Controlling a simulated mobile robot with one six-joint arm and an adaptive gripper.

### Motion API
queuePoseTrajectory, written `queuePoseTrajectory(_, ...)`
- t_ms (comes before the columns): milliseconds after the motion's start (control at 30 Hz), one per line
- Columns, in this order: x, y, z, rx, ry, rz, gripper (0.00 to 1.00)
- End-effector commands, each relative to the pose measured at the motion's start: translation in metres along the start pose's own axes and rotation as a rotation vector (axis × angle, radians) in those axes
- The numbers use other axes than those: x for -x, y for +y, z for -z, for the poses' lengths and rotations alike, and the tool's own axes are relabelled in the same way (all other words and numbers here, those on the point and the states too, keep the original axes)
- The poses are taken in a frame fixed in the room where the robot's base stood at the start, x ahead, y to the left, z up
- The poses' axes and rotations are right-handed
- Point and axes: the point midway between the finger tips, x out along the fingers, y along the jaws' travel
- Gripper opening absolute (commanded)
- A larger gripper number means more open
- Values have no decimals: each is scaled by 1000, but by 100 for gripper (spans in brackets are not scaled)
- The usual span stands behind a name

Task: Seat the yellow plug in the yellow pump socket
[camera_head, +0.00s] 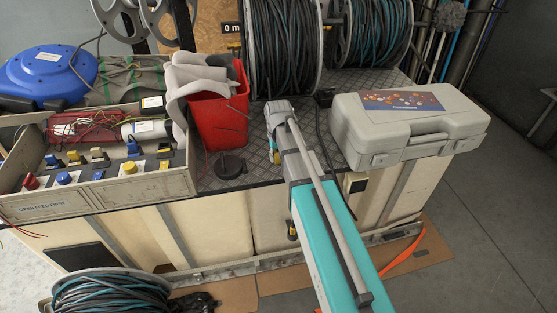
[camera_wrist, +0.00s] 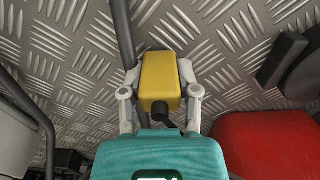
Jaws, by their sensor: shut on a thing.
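The yellow plug (camera_wrist: 160,75) is a blocky yellow body with a dark stub at its near end. My gripper (camera_wrist: 159,78) is shut on it, one grey finger on each side, above the ribbed metal deck in the wrist view. In the head view, my gripper (camera_head: 275,152) is a small shape left of the arm's end, right of the red bucket, with a little yellow showing. At left, an open box holds coloured connectors, among them a yellow one at the front (camera_head: 130,168) and a yellow one behind (camera_head: 73,156). I cannot tell which is the pump socket.
The red bucket (camera_head: 218,115) with grey cloth stands between box (camera_head: 95,202) and gripper. A black disc (camera_head: 229,166) lies before it. A grey case (camera_head: 410,125) sits at right; hose reels (camera_head: 285,50) stand behind. A dark cable (camera_wrist: 126,40) runs behind the plug.

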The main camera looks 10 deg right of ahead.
Motion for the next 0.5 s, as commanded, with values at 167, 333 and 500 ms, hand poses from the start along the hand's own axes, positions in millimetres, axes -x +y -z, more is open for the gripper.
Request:
queuePoseTrajectory(167,-1,0,0,0,0,0,0)
queuePoseTrajectory(333,-1,0,0,0,0,0,0)
queuePoseTrajectory(500,-5,0,0,-1,0,0,0)
